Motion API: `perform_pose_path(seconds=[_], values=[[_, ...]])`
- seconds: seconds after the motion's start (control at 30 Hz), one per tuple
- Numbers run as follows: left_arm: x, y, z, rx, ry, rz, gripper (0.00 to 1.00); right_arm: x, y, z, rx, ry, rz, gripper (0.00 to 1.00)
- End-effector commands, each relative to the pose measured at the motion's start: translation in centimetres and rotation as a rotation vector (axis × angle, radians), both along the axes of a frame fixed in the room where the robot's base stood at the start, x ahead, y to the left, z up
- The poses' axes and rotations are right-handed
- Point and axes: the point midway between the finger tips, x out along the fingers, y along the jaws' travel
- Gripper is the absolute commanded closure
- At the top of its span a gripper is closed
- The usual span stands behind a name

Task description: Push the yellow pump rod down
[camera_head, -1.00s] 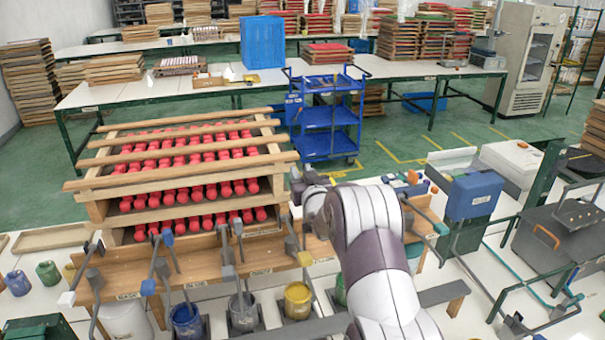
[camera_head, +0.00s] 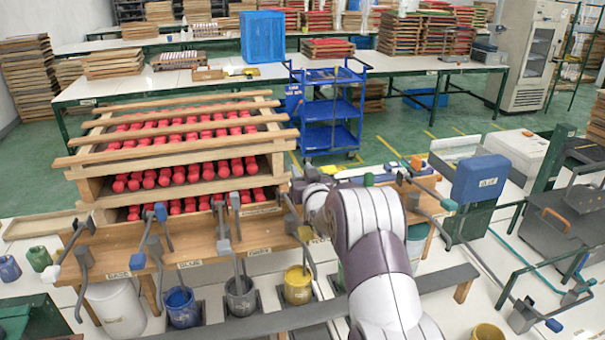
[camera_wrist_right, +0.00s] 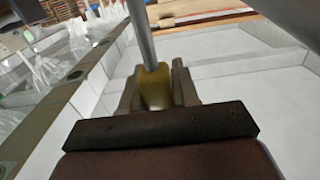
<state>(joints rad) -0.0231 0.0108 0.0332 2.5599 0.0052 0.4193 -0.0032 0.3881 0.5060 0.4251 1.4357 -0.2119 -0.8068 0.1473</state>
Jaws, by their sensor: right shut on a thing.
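My right gripper (camera_wrist_right: 156,90) is shut on a yellow knob (camera_wrist_right: 157,88) in the right wrist view. The grey rod of the yellow pump (camera_wrist_right: 142,36) runs from this knob to the top of that view. In the head view my right gripper (camera_head: 302,184) is small and dark at the end of my white arm, at the back of the pump bench, and its fingertips are hard to make out. Another yellow knob (camera_head: 305,233) shows nearer on that pump, above the yellow paint pot (camera_head: 298,288). My left gripper is not in view.
The wooden bench (camera_head: 211,243) also carries pumps with blue knobs (camera_head: 137,261) and grey knobs (camera_head: 223,246), above a blue pot (camera_head: 182,308) and a grey pot (camera_head: 241,298). A rack of red pieces (camera_head: 83,190) stands behind. A blue trolley (camera_head: 323,112) stands beyond.

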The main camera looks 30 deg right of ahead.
Motion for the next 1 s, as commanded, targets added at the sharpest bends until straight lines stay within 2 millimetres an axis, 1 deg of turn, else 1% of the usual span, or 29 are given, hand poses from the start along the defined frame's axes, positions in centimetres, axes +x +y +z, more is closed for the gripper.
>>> perform_pose_path(seconds=[0.03,0.07,0.1,0.37,0.47,0.57,0.8,1.0], values=[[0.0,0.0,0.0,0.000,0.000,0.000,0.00,0.0,0.0,-0.1,0.001,0.003,0.000,0.61],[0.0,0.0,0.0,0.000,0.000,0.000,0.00,0.0,0.0,-0.1,0.001,0.003,0.000,0.51],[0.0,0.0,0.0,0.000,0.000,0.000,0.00,0.0,0.0,-0.1,0.000,0.002,0.000,0.49],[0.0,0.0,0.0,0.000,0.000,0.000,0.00,-0.1,0.0,0.0,0.000,0.001,0.000,0.49],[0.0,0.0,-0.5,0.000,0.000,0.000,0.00,-0.7,0.1,-0.1,0.000,-0.001,0.000,0.49],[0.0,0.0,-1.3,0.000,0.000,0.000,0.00,-2.2,0.5,-0.2,0.000,-0.002,-0.001,0.49],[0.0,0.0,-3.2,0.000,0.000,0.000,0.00,-7.3,1.7,-0.2,-0.001,-0.003,-0.002,0.49],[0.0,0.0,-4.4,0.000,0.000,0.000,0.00,-10.9,2.6,-0.1,-0.001,-0.003,-0.002,0.49]])
